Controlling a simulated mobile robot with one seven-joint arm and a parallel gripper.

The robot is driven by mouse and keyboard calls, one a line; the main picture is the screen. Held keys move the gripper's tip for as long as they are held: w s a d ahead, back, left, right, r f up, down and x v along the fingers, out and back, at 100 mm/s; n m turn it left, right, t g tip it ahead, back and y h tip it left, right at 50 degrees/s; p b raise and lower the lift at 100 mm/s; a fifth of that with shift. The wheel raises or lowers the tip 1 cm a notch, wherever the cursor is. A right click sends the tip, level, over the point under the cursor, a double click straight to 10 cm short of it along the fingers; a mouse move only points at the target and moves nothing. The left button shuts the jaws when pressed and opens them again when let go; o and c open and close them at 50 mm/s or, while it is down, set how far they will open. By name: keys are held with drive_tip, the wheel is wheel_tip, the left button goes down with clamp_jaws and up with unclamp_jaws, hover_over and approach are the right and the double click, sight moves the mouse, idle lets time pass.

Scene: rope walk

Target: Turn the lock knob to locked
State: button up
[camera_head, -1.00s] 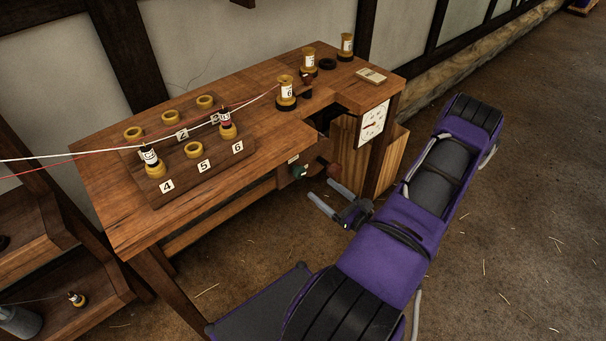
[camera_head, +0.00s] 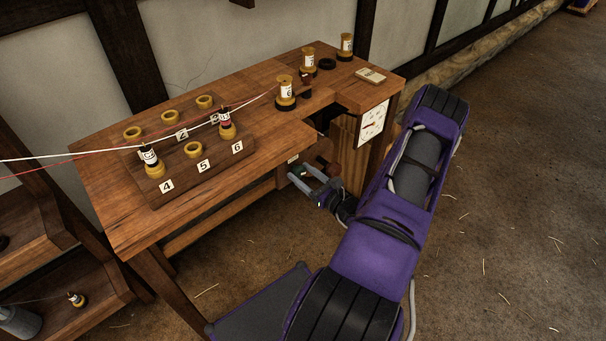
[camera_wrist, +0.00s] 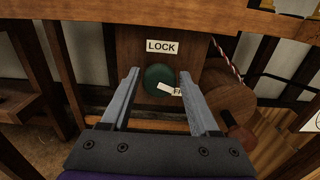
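The lock knob (camera_wrist: 159,77) is a dark green round knob under a white LOCK label (camera_wrist: 162,47) on a wooden panel of the bench. A white tag-like piece with partly hidden lettering, beginning with F, shows across the knob's lower right. My gripper (camera_wrist: 158,80) is open, with one finger on each side of the knob in the wrist view. I cannot tell whether the fingers touch it or how deep they reach. In the head view my gripper (camera_head: 306,178) is at the bench front, and the knob (camera_head: 300,170) shows small and dark green near its fingertips.
A wooden wheel with a crank (camera_wrist: 228,105) is close to the right of my gripper. The bench top (camera_head: 120,215) overhangs above. The floor (camera_head: 480,250) to the right is clear.

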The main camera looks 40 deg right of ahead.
clamp_jaws()
drive_tip(key=shift+n, duration=0.3)
drive_tip(key=n+b, duration=0.2)
drive_tip(key=n, duration=0.3)
drive_tip(key=shift+a+f, duration=0.1)
drive_tip(key=shift+f, duration=0.05)
drive_tip(key=n+b, duration=0.3)
drive_tip(key=n, duration=0.3)
drive_tip(key=shift+a+f+n, duration=0.1)
drive_tip(key=shift+f+n, duration=0.05)
drive_tip(key=shift+n, duration=0.25)
drive_tip(key=n+b, duration=0.1)
drive_tip(key=n, duration=0.3)
drive_tip(key=shift+n, duration=0.3)
drive_tip(key=n, duration=0.4)
drive_tip(key=shift+n, duration=0.4)
